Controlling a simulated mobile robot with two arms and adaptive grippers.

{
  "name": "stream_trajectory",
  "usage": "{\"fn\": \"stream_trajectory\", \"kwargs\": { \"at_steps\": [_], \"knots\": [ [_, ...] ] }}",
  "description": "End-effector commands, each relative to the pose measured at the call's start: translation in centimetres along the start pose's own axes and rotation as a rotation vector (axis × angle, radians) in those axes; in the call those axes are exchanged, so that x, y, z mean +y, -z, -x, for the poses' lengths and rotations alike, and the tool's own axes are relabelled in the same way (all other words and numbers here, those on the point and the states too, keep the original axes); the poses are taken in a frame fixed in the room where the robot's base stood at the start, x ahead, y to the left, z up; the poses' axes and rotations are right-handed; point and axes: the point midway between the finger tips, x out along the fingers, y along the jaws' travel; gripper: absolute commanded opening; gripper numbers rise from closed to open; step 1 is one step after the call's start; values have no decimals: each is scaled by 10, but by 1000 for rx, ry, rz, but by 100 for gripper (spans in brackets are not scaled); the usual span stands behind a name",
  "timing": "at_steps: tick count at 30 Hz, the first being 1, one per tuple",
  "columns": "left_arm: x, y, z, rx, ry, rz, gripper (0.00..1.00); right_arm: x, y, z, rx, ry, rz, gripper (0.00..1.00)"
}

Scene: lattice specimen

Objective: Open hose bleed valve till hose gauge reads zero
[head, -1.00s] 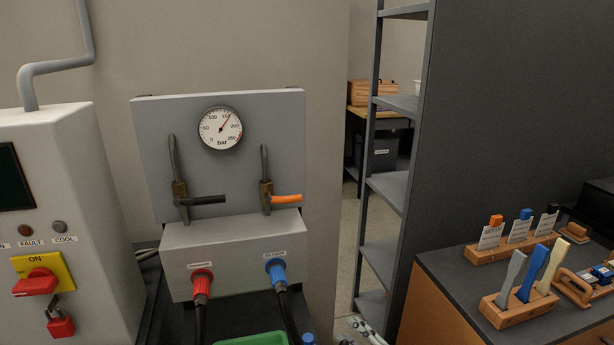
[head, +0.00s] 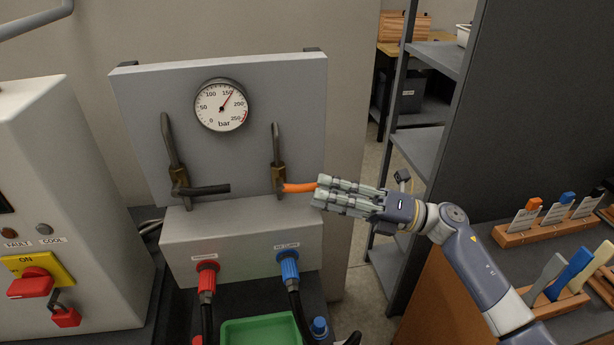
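The round gauge (head: 221,105) at the top of the grey panel is marked in bar. Its needle points a little above 150. Below it on the right is a brass valve with an orange lever (head: 300,187) lying roughly level, pointing right. A similar valve with a black lever (head: 205,190) is on the left, also level. My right gripper (head: 322,194) reaches in from the right, with its fingertips at the outer end of the orange lever. The fingers overlap the lever's tip, so I cannot tell whether they grip it. My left gripper is not in view.
A red hose coupling (head: 207,279) and a blue one (head: 288,266) are on the box below, above a green tray (head: 260,332). A control cabinet (head: 75,180) stands left. A metal shelf (head: 420,150) and a tool bench are right.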

Motion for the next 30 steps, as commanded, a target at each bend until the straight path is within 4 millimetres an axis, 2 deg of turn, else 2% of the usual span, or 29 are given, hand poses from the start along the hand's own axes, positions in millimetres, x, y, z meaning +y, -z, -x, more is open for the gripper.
{"fn": "stream_trajectory", "kwargs": {
  "at_steps": [1,6,9,12,19,20,24,30],
  "knots": [
    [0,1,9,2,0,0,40,4,-3,-11,-1,-3,-2,34],
    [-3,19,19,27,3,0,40,2,-2,-34,-2,-1,-3,34],
    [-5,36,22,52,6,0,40,1,-1,-42,-2,0,-3,34],
    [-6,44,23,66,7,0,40,0,-1,-45,-2,1,-2,34],
    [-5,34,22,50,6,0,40,-1,0,-45,-2,1,-2,34],
    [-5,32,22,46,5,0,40,-1,0,-45,-2,1,-2,32],
    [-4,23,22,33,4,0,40,-1,0,-45,-2,1,-2,0],
    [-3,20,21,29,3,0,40,0,-1,-45,-2,0,-2,0]
  ]
}}
